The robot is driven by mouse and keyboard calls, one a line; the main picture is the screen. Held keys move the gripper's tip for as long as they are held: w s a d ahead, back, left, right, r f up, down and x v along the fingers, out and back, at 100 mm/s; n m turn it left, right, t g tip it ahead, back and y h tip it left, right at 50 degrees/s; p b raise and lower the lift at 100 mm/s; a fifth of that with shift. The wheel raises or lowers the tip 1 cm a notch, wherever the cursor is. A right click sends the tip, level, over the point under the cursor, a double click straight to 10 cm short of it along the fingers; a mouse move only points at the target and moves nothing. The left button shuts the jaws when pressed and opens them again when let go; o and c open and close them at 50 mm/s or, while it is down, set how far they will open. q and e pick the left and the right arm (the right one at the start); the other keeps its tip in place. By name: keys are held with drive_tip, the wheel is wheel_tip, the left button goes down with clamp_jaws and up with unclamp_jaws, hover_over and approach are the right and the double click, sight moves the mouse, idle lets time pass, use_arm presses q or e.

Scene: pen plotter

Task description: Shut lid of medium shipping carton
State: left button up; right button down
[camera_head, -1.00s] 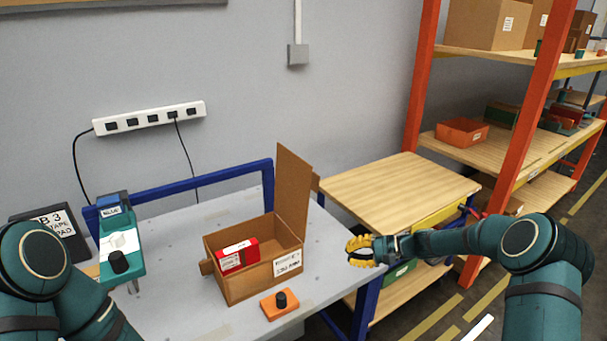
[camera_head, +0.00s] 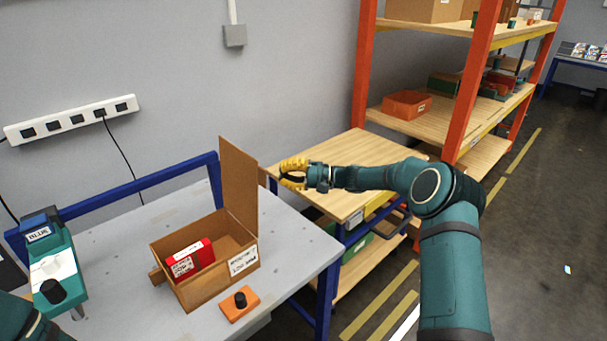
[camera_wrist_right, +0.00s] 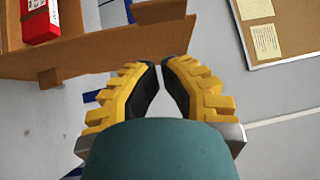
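The brown carton (camera_head: 205,294) stands open on the grey table, with a red box (camera_head: 190,260) inside. Its lid (camera_head: 239,185) stands upright on the carton's right side. My right gripper (camera_head: 284,173) is to the right of the lid, near its upper part; I cannot tell whether they touch. In the right wrist view, the yellow fingers (camera_wrist_right: 162,66) lean together with only a small gap at the tips and nothing between them. The lid (camera_wrist_right: 105,42) with a small tab lies just beyond them. My left gripper is not in view; only part of that arm shows at lower left.
An orange block with a black knob (camera_head: 240,303) sits in front of the carton. A teal device (camera_head: 53,270) stands at the left of the table (camera_head: 135,305). A wooden cart (camera_head: 345,160) and orange-posted shelves (camera_head: 480,80) stand to the right.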

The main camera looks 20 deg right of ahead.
sight(258, 176)
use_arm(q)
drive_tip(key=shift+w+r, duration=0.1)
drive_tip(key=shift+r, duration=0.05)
use_arm(e)
drive_tip(key=shift+s+a+r, duration=0.1)
drive_tip(key=shift+s+a, duration=0.1)
drive_tip(key=shift+a, duration=0.45)
drive_tip(key=shift+s+a+r, duration=0.1)
drive_tip(key=shift+s+a, duration=0.15)
drive_tip(key=shift+a, duration=0.4)
drive_tip(key=shift+s+a, duration=0.2)
drive_tip(key=shift+a, duration=0.45)
